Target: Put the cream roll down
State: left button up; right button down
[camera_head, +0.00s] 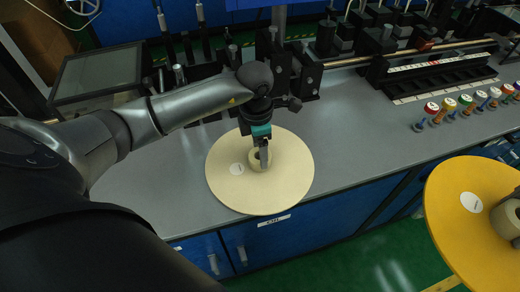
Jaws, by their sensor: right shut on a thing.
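The cream roll (222,185) is a wide, flat, pale disc with a small round hub (256,163) at its middle and a white label on its face. It lies level at the front of the grey bench, its near rim reaching the bench's front edge. I cannot tell whether its underside touches the bench.
The grey bench (365,130) is clear right of the roll. Several small coloured-top pieces (448,104) stand farther right. Black machine fixtures (285,75) line the back, with a dark screen (100,72) at left. A yellow disc (460,215) juts in at the right front.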

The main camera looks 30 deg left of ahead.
pick_arm(q)
jog(key=shift+f, duration=0.2)
jog(key=o, duration=1.4)
notch_tip(320, 180, up, 12)
jog(key=shift+s+a+p, duration=0.2)
jog(key=shift+p, duration=0.25)
jog(key=shift+r, duration=0.1)
